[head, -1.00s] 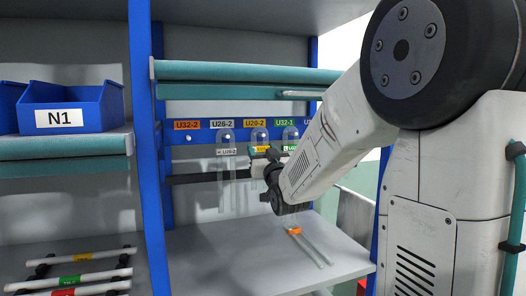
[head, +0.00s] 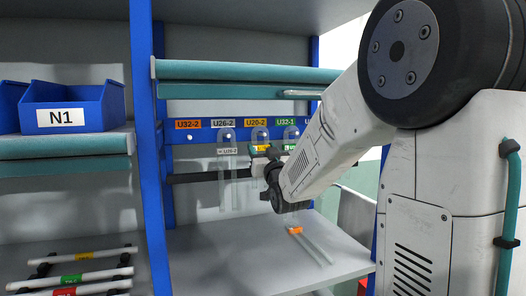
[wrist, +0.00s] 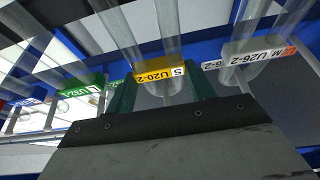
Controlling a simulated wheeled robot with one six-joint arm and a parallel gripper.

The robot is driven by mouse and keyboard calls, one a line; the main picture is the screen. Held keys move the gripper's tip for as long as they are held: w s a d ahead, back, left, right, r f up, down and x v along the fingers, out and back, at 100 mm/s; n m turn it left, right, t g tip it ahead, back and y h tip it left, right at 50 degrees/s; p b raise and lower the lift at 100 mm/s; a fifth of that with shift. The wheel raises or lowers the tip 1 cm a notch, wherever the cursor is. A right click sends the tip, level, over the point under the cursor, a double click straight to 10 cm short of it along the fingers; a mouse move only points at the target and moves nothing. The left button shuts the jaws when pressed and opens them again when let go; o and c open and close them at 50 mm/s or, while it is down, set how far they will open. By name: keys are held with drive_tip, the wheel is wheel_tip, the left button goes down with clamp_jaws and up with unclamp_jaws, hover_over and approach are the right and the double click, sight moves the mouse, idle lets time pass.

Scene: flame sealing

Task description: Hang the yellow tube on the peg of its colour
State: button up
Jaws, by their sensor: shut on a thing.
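The yellow tube is a clear U-shaped tube with a yellow tag reading U20-2 (head: 261,148); the tag is large in the wrist view (wrist: 159,73). My gripper (wrist: 160,92) is shut on it, with a green finger on each side of the tag. In the head view my gripper (head: 264,153) is at the rail, partly hidden by my arm. The tube's rounded top is level with the neighbouring hung tubes, under the yellow U20-2 label (head: 255,123) on the blue rail. I cannot tell whether it is on the peg there.
A grey-tagged tube (head: 227,152) hangs close to the left and a green-tagged tube (head: 290,146) close to the right. The orange U32-2 place (head: 188,125) has no tube. An orange-tagged tube (head: 296,231) lies on the shelf below. A blue N1 bin (head: 72,108) stands at left.

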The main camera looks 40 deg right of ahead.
drive_tip(key=o, duration=1.5)
drive_tip(key=shift+s+r+v, duration=0.1)
drive_tip(key=shift+r+v, duration=0.1)
drive_tip(key=shift+v, duration=1.25)
drive_tip(key=shift+s+r+v, duration=0.1)
drive_tip(key=shift+r+v, duration=0.05)
drive_tip(key=shift+v, duration=1.3)
drive_tip(key=shift+s+r+v, duration=0.1)
drive_tip(key=shift+r+v, duration=0.1)
drive_tip(key=shift+v, duration=1.25)
drive_tip(key=shift+s+a, duration=0.1)
